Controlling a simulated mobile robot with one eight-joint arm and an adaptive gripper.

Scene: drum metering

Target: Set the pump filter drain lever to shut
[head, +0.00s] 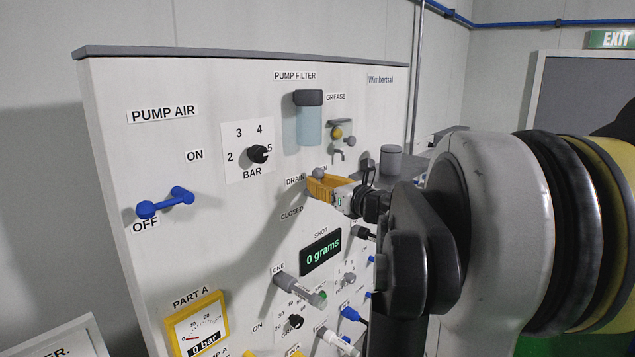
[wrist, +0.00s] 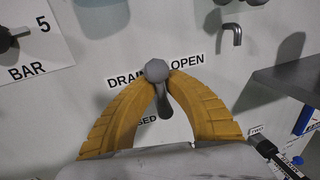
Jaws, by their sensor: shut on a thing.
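The pump filter drain lever (wrist: 165,105) is a short grey lever with a round grey end. My gripper (wrist: 157,77) has its yellow fingers closed on the round end, one on each side. The lever's end sits up between the DRAIN label (wrist: 126,79) and the OPEN label (wrist: 187,62). A CLOSED label (head: 291,213) lies lower on the panel and is partly hidden by a finger in the wrist view. In the head view my gripper (head: 317,184) reaches the panel from the right, with the lever's grey end (head: 319,173) showing at its fingertips.
The clear pump filter bowl (head: 309,125) hangs above, with a small tap spout (head: 338,155) to its right. The bar knob (head: 258,154) is left of my gripper. A grey shelf (wrist: 290,82) juts out at right. The shot display (head: 321,246) is below.

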